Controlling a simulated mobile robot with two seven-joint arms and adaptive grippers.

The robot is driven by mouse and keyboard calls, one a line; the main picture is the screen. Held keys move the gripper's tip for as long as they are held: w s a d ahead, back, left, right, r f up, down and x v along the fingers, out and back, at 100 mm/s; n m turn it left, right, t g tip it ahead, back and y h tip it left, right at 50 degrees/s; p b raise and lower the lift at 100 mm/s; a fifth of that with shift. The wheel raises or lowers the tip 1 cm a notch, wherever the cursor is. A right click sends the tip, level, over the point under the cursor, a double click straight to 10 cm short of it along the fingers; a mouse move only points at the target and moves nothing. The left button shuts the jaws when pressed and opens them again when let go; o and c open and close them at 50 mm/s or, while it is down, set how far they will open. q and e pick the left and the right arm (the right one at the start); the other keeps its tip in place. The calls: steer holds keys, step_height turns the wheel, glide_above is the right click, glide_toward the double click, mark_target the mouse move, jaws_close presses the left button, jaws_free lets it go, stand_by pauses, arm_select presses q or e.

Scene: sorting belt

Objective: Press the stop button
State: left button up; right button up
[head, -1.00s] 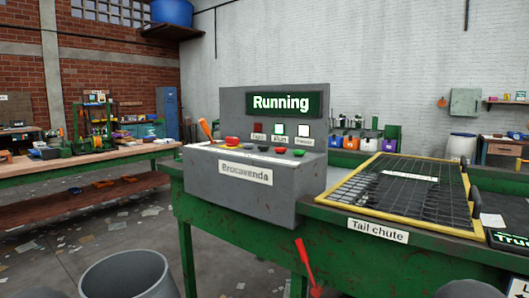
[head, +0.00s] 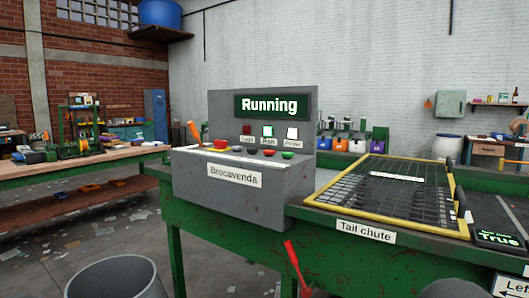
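The grey control box (head: 230,205), labelled Brocavenda, stands on the green bench in the middle of the head view. Its screen (head: 273,105) reads "Running". A large red button (head: 220,145) sits at the left of its sloped top, beside an orange-handled lever (head: 193,131). Smaller buttons follow to the right: a dark one (head: 252,151), a red one (head: 269,153) and a green one (head: 287,155). I cannot read which is named stop. Of the indicator squares above, the green (head: 268,131) and white (head: 292,133) ones are lit; the red one is dark. Neither gripper is in view.
A yellow-framed mesh tail chute (head: 385,192) lies right of the box. A red lever (head: 293,262) sticks up in front of the bench. A grey bin (head: 115,280) stands at the lower left. A wooden workbench (head: 70,168) is further left; open floor lies between.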

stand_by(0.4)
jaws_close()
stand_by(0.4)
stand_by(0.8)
